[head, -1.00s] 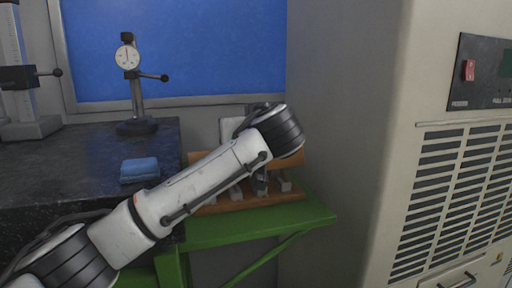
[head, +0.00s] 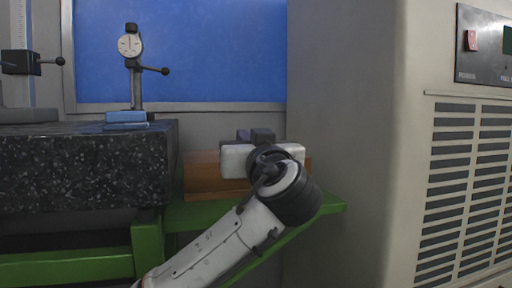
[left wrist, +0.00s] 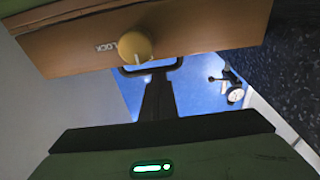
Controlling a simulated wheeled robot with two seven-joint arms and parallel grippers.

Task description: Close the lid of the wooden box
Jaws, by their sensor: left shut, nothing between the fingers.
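The wooden box (head: 202,177) stands on a green stand, partly hidden behind my left gripper and wrist. Its brown wood shows left of the gripper and a sliver shows to the right. My left gripper (head: 252,136) is at the box, its pale body covering the box's middle; its dark fingers point away from me. In the upside-down left wrist view, a wooden face (left wrist: 200,28) with a round yellow knob and the word LOCK is close by. The dark fingers (left wrist: 158,97) there are shut and empty. I cannot tell the lid's angle. My right gripper is not in view.
A black granite table (head: 80,165) with a dial gauge stand (head: 131,50) and a blue block (head: 126,117) is on the left. A large beige cabinet (head: 350,130) stands close on the right. The green stand (head: 185,214) has little free room.

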